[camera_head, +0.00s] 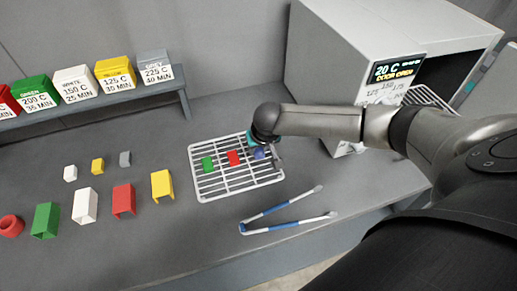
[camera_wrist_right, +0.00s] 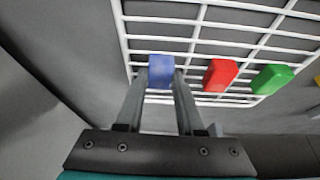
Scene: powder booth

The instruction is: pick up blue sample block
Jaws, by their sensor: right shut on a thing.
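The blue sample block (camera_wrist_right: 161,70) is between the two fingers of my right gripper (camera_wrist_right: 160,84) in the right wrist view. The fingers are shut on it, over the edge of the white wire rack (camera_wrist_right: 122,32). In the head view the blue block (camera_head: 259,154) shows at the right part of the rack (camera_head: 240,186), just below my right gripper (camera_head: 268,150). I cannot tell whether the block still touches the rack. My left gripper is not in view.
A red block (camera_head: 233,158) and a green block (camera_head: 207,164) lie on the rack. Blue-handled tongs (camera_head: 265,212) lie in front. An oven (camera_head: 330,60) stands at the back right. Several small blocks and coloured brackets, such as the yellow one (camera_head: 162,185), stand left of the rack.

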